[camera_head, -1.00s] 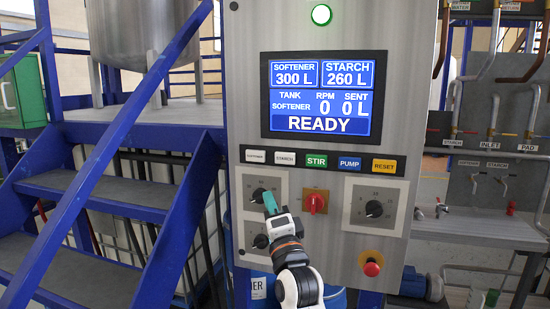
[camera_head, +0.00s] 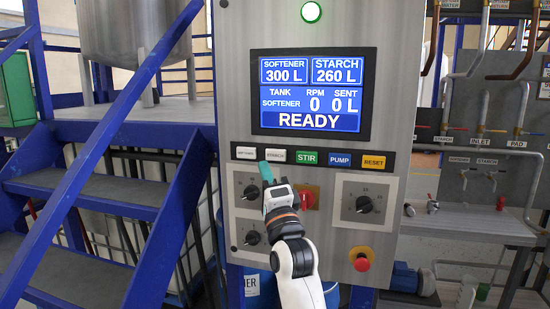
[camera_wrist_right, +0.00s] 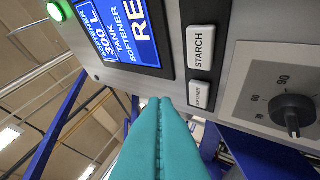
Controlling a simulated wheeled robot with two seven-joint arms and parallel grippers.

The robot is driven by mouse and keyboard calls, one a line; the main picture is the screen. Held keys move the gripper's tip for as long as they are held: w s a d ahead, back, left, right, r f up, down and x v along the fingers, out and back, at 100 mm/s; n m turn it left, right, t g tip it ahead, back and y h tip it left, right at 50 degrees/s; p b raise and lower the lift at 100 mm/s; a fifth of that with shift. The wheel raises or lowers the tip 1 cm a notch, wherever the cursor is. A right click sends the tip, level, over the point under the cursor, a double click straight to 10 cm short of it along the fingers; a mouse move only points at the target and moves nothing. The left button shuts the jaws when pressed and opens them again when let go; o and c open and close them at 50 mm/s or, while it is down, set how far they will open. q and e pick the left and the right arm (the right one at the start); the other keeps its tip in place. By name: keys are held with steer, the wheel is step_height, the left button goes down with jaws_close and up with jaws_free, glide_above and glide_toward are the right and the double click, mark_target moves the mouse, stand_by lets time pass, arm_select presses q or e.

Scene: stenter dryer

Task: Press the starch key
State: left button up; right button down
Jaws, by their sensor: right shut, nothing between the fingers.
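The white starch key (camera_head: 277,156) is in the row of keys below the display on the steel panel. It also shows in the right wrist view (camera_wrist_right: 201,47), with its label readable. My right gripper (camera_head: 265,169) has teal fingers, shut and empty, with the tips just below and slightly left of the starch key. In the right wrist view the fingertips (camera_wrist_right: 160,103) lie to the left of the softener key (camera_wrist_right: 200,93), with the starch key above. Contact with the panel cannot be made out. My left gripper is not in view.
The white softener key (camera_head: 244,153) and green STIR key (camera_head: 307,158) flank the starch key. Black knobs (camera_head: 249,192) and a red switch (camera_head: 309,197) sit below. The display (camera_head: 311,91) reads READY. A red stop button (camera_head: 361,262) is lower right. Blue stairs (camera_head: 95,195) stand left.

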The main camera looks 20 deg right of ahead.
mark_target(272, 152)
steer(key=shift+w+d+b, duration=0.1)
steer(key=shift+w+d, duration=0.5)
steer(key=shift+w, duration=0.25)
steer(key=shift+w+d+b, duration=0.1)
steer(key=shift+w+d, duration=0.45)
steer(key=shift+w, duration=0.35)
steer(key=shift+w+d+b, duration=0.1)
steer(key=shift+w+d, duration=0.5)
steer(key=shift+w, duration=0.25)
steer(key=shift+w+d, duration=0.25)
steer(key=shift+w, duration=0.1)
steer(key=shift+w+d, duration=0.25)
steer(key=shift+w, duration=0.15)
stand_by(0.8)
steer(key=shift+s, duration=0.1)
stand_by(0.3)
steer(key=shift+s+a, duration=0.45)
steer(key=shift+s, duration=0.2)
steer(key=shift+s+a+p, duration=0.5)
steer(key=shift+s+a, duration=0.25)
steer(key=shift+s, duration=0.3)
steer(key=shift+s+a+p, duration=0.45)
steer(key=shift+s+a, duration=0.25)
steer(key=shift+s, duration=0.35)
